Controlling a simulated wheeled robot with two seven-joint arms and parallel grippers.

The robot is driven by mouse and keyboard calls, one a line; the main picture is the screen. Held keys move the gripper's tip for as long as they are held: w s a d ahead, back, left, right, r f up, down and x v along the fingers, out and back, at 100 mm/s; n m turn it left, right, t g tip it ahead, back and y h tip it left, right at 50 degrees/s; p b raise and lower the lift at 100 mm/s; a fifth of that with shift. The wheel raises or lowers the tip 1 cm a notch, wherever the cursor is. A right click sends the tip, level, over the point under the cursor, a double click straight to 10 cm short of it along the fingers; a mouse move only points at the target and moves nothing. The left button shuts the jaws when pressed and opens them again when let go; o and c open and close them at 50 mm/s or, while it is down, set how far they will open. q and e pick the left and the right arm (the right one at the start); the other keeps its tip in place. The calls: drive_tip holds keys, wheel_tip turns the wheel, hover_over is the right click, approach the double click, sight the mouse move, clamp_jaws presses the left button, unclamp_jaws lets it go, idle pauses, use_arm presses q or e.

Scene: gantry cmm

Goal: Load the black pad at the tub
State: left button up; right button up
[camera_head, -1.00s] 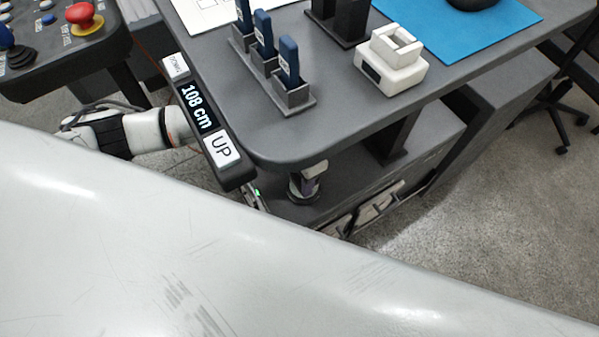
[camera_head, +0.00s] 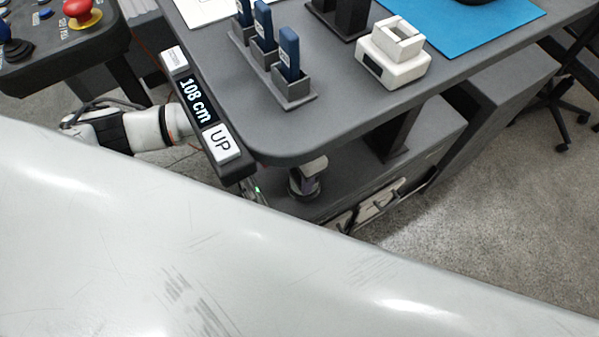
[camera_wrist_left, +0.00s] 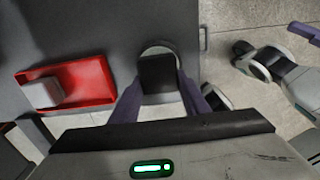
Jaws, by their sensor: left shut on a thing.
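My left gripper (camera_wrist_left: 159,78) is shut on a black pad (camera_wrist_left: 157,73), which sits between its two purple fingers in the left wrist view. A round grey-rimmed thing (camera_wrist_left: 158,45) shows around the far edge of the pad. I cannot tell whether it is the tub or whether the pad touches it. In the head view, the left gripper (camera_head: 262,193) is low beside the desk corner, mostly hidden by a large pale surface in front. A small round dark-based thing (camera_head: 304,188) shows under the desk edge. My right gripper is not seen.
The grey desk (camera_head: 220,90) overhangs the left arm. On it are a holder (camera_head: 295,98) with blue tools, a white block-shaped device (camera_head: 395,68) and a blue mat (camera_head: 480,28). A red tray (camera_wrist_left: 90,80) with a pale block lies left of the gripper in the wrist view.

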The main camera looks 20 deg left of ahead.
use_arm(q)
drive_tip(key=shift+f+b, duration=0.4)
drive_tip(key=shift+f, duration=0.05)
idle(1.3)
